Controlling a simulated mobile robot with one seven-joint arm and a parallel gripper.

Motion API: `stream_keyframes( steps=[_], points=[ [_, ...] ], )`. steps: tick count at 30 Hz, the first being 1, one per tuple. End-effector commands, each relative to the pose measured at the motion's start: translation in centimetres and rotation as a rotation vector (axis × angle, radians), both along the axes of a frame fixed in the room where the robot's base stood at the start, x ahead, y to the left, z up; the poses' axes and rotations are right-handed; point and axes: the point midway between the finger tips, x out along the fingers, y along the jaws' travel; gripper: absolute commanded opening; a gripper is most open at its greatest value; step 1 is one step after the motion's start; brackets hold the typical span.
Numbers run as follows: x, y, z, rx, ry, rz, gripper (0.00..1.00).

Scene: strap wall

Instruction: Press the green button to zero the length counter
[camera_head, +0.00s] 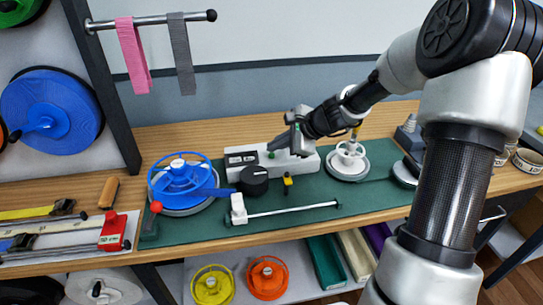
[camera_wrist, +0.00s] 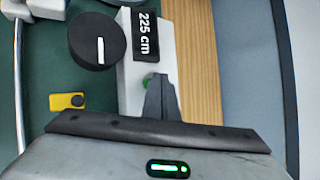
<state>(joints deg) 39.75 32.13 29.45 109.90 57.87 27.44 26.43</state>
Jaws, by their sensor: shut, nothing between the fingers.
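The white counter unit (camera_head: 305,165) stands on the green mat; it also shows in the wrist view (camera_wrist: 130,88). Its dark display (camera_wrist: 147,33) reads 225 cm. The green button (camera_wrist: 149,80) shows on the unit's top, partly hidden by my fingers, and as a small green spot in the head view (camera_head: 270,155). A round black knob (camera_wrist: 97,40) with a white mark sits beside the display. My gripper (camera_wrist: 158,82) is shut and empty, its fingertips right at the button. I cannot tell whether they touch it.
A blue spool (camera_head: 183,180) with a crank stands left of the unit and a white reel (camera_head: 348,160) stands right. A yellow tab (camera_head: 287,183) and a metal rod (camera_head: 290,211) lie in front. Pink and grey straps (camera_head: 133,55) hang from a rail behind.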

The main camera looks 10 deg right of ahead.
Motion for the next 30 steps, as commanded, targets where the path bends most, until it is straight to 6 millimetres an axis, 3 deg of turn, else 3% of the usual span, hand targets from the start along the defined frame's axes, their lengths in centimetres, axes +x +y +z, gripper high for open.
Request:
stream_keyframes(
  steps=[30],
  points=[
    [0.00, 0.02, -0.98, 0.000, 0.000, 0.000, 0.00]
  ],
)
